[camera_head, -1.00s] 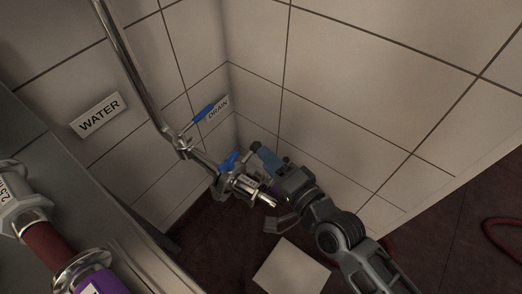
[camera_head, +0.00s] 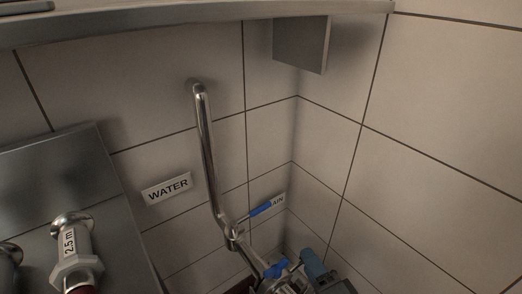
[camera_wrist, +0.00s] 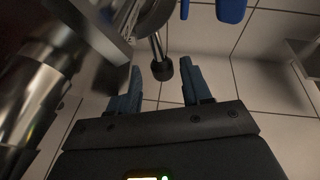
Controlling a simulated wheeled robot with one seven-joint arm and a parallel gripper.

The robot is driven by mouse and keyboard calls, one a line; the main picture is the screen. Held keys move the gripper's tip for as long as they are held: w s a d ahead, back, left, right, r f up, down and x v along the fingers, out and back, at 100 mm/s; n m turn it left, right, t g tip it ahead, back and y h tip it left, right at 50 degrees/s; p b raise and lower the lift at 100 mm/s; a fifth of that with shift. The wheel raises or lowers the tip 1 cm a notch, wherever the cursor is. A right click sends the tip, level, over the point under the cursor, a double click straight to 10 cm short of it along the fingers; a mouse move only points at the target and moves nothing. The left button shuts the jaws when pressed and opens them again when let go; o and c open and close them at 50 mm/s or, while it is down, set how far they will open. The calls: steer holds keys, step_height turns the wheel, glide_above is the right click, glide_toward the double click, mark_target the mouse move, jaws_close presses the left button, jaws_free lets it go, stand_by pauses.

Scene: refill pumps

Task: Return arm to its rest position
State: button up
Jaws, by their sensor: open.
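My gripper (camera_wrist: 160,78) is open in the wrist view, with its two blue-grey fingers apart. A dark knob on a short metal rod (camera_wrist: 161,68) shows between the fingertips; I cannot tell whether it is beyond them or between them. In the head view only a blue-grey part of my gripper (camera_head: 313,264) shows at the bottom edge, just right of a small blue valve handle (camera_head: 276,268). The rest of my arm is mostly cut off below the frame.
A steel pipe (camera_head: 207,150) runs down the tiled wall to a valve with a blue lever (camera_head: 261,209). A WATER sign (camera_head: 167,189) and a partly covered drain sign (camera_head: 279,200) are on the wall. A hose fitting marked 2.5 m (camera_head: 72,245) is at left. Metal parts (camera_wrist: 55,65) crowd the wrist view's left.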

steer(key=x, duration=0.3)
steer(key=shift+r, duration=0.2)
steer(key=shift+r, duration=0.1)
